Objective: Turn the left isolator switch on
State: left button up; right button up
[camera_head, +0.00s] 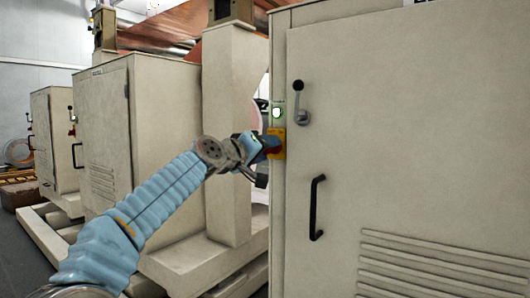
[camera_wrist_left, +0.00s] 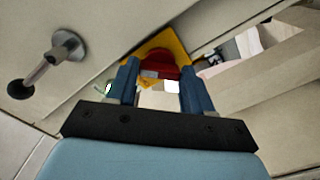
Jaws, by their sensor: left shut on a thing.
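The isolator switch is a red knob on a yellow plate (camera_head: 281,153) on the narrow left face of the large beige cabinet, left of the door. The red knob (camera_wrist_left: 157,68) and its yellow plate show in the left wrist view, between the blue fingers. My left gripper (camera_head: 269,145) comes in from the left and is shut on the red knob. Its fingers hide part of the knob in the head view. A lit green indicator (camera_head: 276,112) sits just above the switch. My right gripper is in neither view.
The cabinet door has a lever with a black ball (camera_head: 299,103) close to the switch and a black handle (camera_head: 317,207) lower down. Further beige cabinets (camera_head: 104,125) stand at the left. A beige machine frame (camera_head: 229,133) stands behind my arm.

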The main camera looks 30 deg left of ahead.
pick_arm(q)
jog(key=shift+f, duration=0.1)
dwell(0.3)
jog(key=o, duration=1)
jog(key=shift+o, duration=0.2)
jog(key=shift+s, duration=0.1)
jog(key=s+a+b, duration=0.1)
jog(key=s+b, duration=0.1)
jog(key=s, duration=1.1)
jog(key=shift+s, duration=0.25)
